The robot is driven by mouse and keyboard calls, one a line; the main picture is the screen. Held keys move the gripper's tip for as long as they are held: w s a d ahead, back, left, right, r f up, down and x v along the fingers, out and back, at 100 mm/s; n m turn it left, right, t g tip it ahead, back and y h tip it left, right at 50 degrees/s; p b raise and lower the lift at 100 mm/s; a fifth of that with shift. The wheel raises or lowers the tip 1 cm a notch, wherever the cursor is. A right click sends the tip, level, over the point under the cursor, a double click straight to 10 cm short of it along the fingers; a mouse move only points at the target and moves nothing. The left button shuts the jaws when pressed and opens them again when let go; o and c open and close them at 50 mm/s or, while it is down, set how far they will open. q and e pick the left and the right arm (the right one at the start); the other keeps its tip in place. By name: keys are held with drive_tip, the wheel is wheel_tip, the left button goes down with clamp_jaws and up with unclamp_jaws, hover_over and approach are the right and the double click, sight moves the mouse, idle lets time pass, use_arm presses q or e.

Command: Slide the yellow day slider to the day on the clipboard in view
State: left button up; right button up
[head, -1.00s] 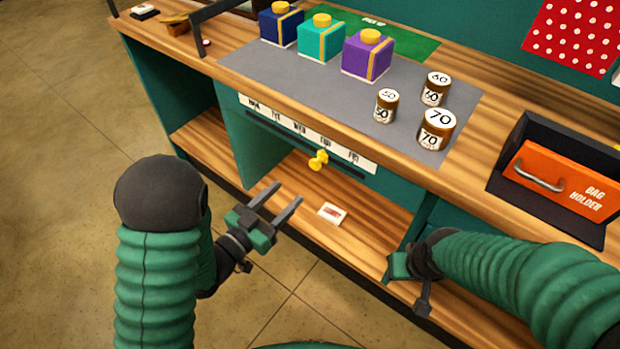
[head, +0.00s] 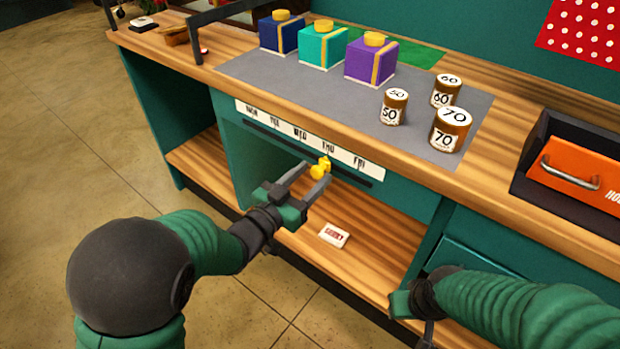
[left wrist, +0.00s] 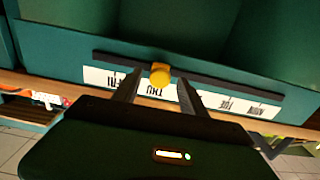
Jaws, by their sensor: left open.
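The yellow day slider (head: 320,168) sits on a dark rail (head: 262,134) at the front of the bench, by the THU label on the white day strip (head: 287,130). My left gripper (head: 314,176) is open, its fingertips close to the slider. In the left wrist view the slider (left wrist: 160,74) shows between the two fingertips (left wrist: 157,88), with a gap on each side; THU reads upside down just below it. My right gripper (head: 415,310) is low at the right; its jaws are not clear. I cannot make out a clipboard or a day written on one.
Jars marked 50 (head: 394,107), 60 (head: 446,91) and 70 (head: 451,129) and several gift boxes (head: 371,60) stand on the grey mat (head: 250,70). A small white card (head: 334,235) lies on the lower shelf.

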use_arm(q)
drive_tip(key=shift+c, duration=0.3)
clamp_jaws()
idle(1.0)
drive_tip(key=shift+a, duration=0.1)
